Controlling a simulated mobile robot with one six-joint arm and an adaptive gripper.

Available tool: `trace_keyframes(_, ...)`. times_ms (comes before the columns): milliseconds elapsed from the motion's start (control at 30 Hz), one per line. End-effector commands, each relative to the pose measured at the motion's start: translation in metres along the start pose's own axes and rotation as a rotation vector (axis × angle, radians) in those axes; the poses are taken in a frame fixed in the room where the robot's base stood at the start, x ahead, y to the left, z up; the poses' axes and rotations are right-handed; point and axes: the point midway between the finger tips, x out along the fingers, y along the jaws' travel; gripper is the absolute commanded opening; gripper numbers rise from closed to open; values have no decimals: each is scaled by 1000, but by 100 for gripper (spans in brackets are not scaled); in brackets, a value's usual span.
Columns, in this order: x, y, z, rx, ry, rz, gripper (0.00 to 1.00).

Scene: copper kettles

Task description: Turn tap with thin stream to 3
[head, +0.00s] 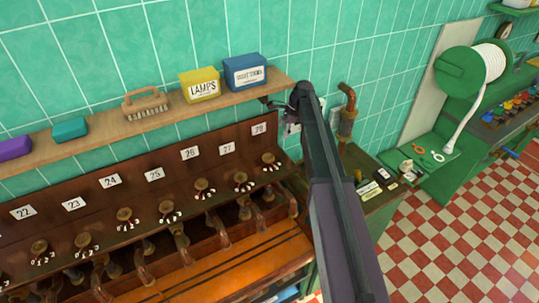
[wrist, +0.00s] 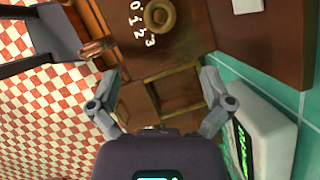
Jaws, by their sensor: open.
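A row of brass tap knobs with 0–3 scales runs along a dark wooden panel (head: 110,190). Number cards 22 to 28 show above them. The rightmost knob (head: 268,158) is under card 28 (head: 259,128). Copper spouts (head: 144,268) hang below the knobs. I cannot make out any stream, so I cannot tell which tap runs thin. My gripper (head: 290,108) is near the panel's right end, partly hidden by my arm. In the wrist view, my gripper (wrist: 158,76) is open and empty. One round knob (wrist: 158,15) with 0, 1, 2, 3 beside it lies beyond the fingertips, apart from them.
A shelf (head: 125,128) above the panel holds a yellow LAMPS box (head: 200,85), a blue box (head: 245,72) and a brush (head: 144,102). A copper pipe fitting (head: 347,112) stands right of my arm. A green hose reel (head: 473,68) is farther right. Checkered floor (head: 450,225) is open there.

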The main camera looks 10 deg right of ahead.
Motion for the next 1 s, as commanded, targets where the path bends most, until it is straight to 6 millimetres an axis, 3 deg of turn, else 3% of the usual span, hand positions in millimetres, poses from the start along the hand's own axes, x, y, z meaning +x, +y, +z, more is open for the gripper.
trace_keyframes(467,11,0,-1,-1,1,0,100)
trace_keyframes(1000,54,0,-3,-1,1,-1,100)
